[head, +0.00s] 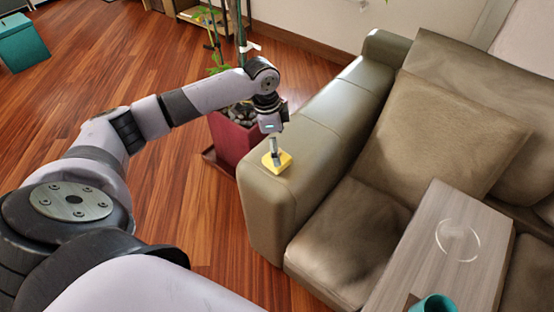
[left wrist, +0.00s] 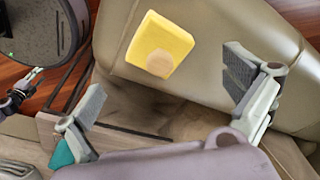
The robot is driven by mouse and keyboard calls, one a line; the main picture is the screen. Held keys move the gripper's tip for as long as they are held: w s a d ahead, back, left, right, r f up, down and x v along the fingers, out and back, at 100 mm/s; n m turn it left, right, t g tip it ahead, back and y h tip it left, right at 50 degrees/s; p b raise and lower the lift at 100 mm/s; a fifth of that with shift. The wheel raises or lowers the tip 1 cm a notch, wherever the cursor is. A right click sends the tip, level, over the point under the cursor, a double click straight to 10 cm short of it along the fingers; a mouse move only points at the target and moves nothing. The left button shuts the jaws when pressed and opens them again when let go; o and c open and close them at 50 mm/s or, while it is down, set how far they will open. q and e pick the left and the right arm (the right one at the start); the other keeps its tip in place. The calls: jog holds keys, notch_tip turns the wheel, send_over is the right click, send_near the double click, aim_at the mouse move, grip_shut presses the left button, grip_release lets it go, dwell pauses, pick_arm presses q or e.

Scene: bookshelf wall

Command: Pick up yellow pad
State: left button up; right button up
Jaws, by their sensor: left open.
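The yellow pad (head: 283,163) lies on top of the sofa's near armrest (head: 262,195). In the left wrist view the pad (left wrist: 159,44) is a yellow square with a paler, tan round patch on it. My left gripper (head: 275,152) is right above the pad in the head view and partly covers it. In the left wrist view the two fingers (left wrist: 163,95) are spread wide, with nothing between them. The pad shows beyond the fingertips, toward the upper middle. I cannot tell how large the gap between fingers and pad is.
The grey-brown sofa (head: 345,215) with a large cushion (head: 440,135) is right of the armrest. A wooden board (head: 440,250) with a teal cup (head: 436,304) is at the lower right. A red planter (head: 232,135) stands behind the armrest. Wooden floor (head: 180,190) is open at left.

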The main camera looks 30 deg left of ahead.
pick_arm(q)
notch_tip(320, 180, down, 5)
jog(key=shift+f, duration=0.15)
jog(key=c, duration=1.2)
